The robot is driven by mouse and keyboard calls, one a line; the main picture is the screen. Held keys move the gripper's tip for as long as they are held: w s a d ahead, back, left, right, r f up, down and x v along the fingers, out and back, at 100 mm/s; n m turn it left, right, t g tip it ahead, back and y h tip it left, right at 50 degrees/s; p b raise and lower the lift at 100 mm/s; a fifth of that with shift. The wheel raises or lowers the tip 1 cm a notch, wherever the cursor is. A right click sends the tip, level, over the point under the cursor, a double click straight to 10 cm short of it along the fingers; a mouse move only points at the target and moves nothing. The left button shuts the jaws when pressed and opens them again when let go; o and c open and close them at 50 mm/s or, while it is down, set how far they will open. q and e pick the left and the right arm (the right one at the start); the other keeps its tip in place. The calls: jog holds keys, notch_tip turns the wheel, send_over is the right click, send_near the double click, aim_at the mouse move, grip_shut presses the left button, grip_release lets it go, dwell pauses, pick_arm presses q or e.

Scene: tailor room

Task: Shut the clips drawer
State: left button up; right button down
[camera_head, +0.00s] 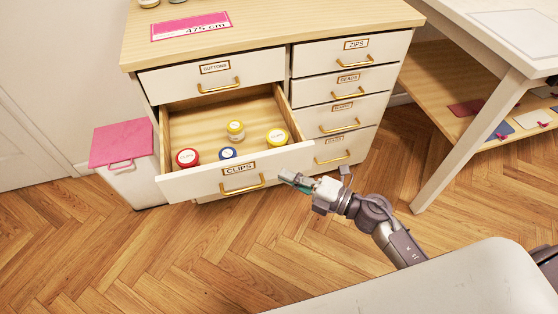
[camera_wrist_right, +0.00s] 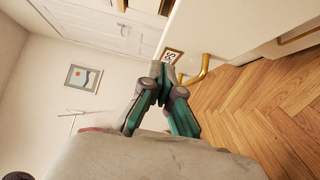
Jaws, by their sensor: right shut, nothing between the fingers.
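The clips drawer (camera_head: 200,186) is pulled well out of the white cabinet in the head view. Its front carries a CLIPS label and a gold handle (camera_head: 242,187). Inside lie a red-lidded tin (camera_head: 187,158), a blue-lidded tin (camera_head: 228,154) and two yellow-lidded tins. My right gripper (camera_head: 284,177) is shut and empty, close to the right part of the drawer front, right of the handle. In the wrist view the right gripper (camera_wrist_right: 160,70) points at the drawer front near the gold handle (camera_wrist_right: 197,70). I cannot tell if it touches. My left gripper is not in view.
The buttons drawer (camera_head: 170,83) above and the zips drawer (camera_head: 320,56) stand shut, with several drawers below zips. A white bin with a pink lid (camera_head: 122,144) stands left of the cabinet. A white table leg (camera_head: 470,135) stands right. Wooden floor (camera_head: 150,245) is clear in front.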

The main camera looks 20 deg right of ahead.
aim_at(265, 156)
jog(key=w, duration=0.2)
jog(key=w+a, duration=0.1)
jog(key=w, duration=0.1)
jog(key=shift+a, duration=0.1)
jog(key=shift+w, duration=0.5)
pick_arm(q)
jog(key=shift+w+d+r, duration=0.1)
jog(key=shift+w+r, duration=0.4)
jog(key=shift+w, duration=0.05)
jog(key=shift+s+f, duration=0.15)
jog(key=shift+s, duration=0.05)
